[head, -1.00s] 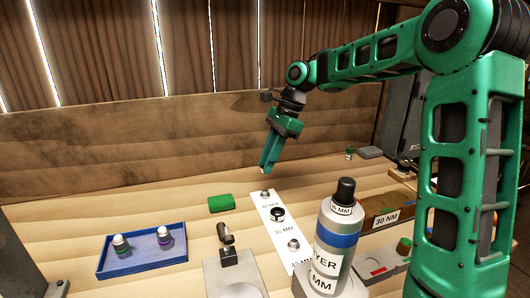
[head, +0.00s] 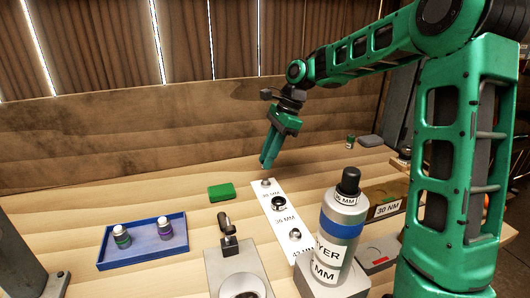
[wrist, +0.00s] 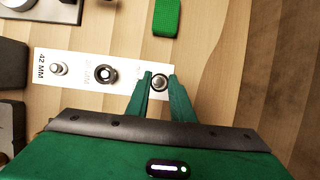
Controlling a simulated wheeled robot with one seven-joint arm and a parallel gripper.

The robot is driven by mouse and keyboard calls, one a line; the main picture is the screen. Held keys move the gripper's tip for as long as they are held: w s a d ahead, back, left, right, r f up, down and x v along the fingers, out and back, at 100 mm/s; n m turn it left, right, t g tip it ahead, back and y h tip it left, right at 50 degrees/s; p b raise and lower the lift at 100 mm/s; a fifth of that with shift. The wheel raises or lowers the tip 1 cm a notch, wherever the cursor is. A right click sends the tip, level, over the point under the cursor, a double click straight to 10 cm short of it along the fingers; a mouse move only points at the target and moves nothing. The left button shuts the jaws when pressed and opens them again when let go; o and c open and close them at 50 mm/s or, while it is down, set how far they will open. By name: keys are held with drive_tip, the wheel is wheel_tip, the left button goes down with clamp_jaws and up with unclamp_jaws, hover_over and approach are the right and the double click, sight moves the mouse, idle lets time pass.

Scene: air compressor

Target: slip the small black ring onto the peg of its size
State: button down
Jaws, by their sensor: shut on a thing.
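My gripper (head: 267,164) points down over the far end of the white peg strip (head: 289,217). Its fingers, also in the wrist view (wrist: 159,80), are shut on the small black ring (wrist: 154,84), seen as a thin dark rim between the fingertips. The far grey peg (head: 267,182) is directly below in the head view. In the wrist view the peg lines up inside the ring; whether the ring is around or just above it, I cannot tell. A larger black ring (head: 278,204) sits around the middle peg. The near peg (head: 295,234) is bare, by the 42 MM label.
A green block (head: 221,192) lies left of the strip. A blue tray (head: 140,250) with two small bottles is further left. A tall labelled bottle (head: 340,230) stands right of the strip's near end. A grey fixture (head: 228,243) with an upright handle stands left of it.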

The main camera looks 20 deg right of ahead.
sight(267, 179)
drive_tip(key=shift+a+f, duration=0.1)
drive_tip(key=shift+f, duration=1.55)
drive_tip(key=shift+f, duration=1.2)
idle(0.6)
drive_tip(key=c, duration=1.5)
unclamp_jaws()
drive_tip(key=shift+o, duration=0.2)
drive_tip(key=v, duration=1)
drive_tip(key=shift+r, duration=0.3)
